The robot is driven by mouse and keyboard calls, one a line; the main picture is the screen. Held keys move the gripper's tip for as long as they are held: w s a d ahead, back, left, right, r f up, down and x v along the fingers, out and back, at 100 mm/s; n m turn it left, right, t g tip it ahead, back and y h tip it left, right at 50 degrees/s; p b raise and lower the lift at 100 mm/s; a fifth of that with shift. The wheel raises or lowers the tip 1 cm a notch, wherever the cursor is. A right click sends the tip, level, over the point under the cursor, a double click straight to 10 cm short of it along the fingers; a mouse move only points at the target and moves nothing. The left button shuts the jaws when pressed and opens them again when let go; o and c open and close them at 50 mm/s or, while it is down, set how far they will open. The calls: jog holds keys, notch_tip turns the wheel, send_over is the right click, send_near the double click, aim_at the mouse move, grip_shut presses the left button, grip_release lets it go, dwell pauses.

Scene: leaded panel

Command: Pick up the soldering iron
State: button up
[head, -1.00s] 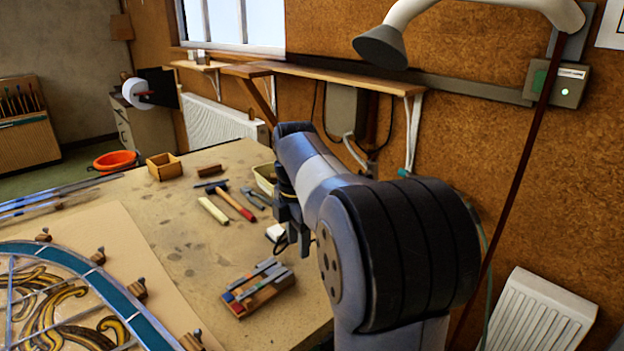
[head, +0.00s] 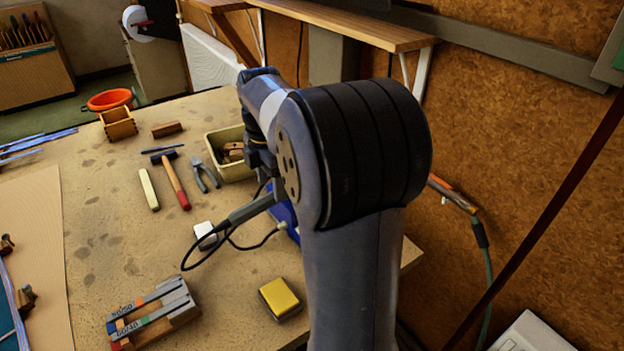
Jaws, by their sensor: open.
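The soldering iron appears to be the grey, dark-ended handle (head: 250,208) left of my arm in the head view. It is tilted, with its upper right end behind my arm, so its tip is hidden. A black cord loops from its lower left end back toward a blue box (head: 283,214), which my arm partly covers. My gripper (head: 264,178) is open, close above the handle's upper right end in the picture. Its fingertips are small and partly hidden, and I cannot tell whether they touch the handle.
A white block (head: 205,235) and a yellow sponge-like block (head: 280,299) lie nearby. A rack of solder sticks (head: 153,315) is at the front. A hammer (head: 174,180), pliers (head: 205,175) and a cream bin (head: 228,153) stand behind. An orange-ended tool (head: 453,194) with a green hose shows at the right.

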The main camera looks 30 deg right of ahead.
jog(key=shift+w+d+f, duration=0.1)
jog(key=shift+d+f, duration=0.25)
jog(key=shift+f, duration=0.3)
notch_tip(320, 180, down, 5)
jog(key=shift+c, duration=0.2)
grip_shut()
